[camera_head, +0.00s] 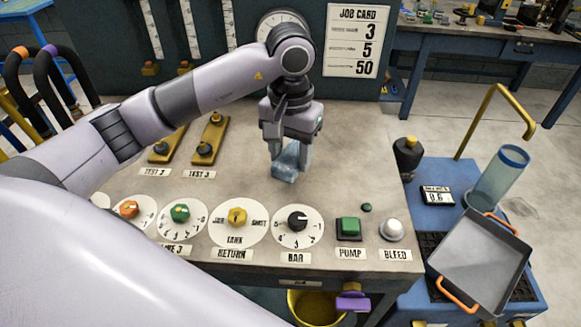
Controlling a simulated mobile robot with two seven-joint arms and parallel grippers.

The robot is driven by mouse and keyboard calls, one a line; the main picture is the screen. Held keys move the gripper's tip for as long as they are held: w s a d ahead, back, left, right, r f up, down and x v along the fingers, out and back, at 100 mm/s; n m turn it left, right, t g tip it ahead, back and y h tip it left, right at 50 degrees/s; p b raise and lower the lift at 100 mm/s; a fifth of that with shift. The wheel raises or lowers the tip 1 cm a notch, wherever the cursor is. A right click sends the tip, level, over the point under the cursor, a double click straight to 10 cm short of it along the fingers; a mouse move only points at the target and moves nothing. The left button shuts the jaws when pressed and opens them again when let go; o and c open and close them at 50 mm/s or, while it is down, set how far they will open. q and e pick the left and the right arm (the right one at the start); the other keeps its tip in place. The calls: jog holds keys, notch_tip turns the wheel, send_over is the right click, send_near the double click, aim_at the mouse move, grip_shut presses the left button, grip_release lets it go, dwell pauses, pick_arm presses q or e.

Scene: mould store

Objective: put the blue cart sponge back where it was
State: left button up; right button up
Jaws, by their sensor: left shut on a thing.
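The light blue sponge (285,172) is between the fingers of my left gripper (289,156), which is shut on it. The gripper points down over the panel top, behind the BAR dial, and its fingers hide part of the sponge. I cannot tell whether the sponge touches the panel. The blue cart (408,296) stands at the right, apart from the gripper. My right gripper is not in view.
The cart carries a grey tray (484,258) with orange handles, a clear blue-topped cylinder (499,180), a small display (437,195) and a dark bottle (407,156). A yellow hooked pipe (497,106) rises behind. Dials and a green PUMP button (348,229) line the panel front.

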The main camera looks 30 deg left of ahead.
aim_at(290, 156)
pick_arm(q)
jog(key=shift+f, duration=2.1)
jog(key=shift+f, duration=0.2)
jog(key=o, duration=1)
jog(key=shift+r, duration=0.1)
notch_tip(290, 156, up, 12)
jog(key=shift+r, duration=0.15)
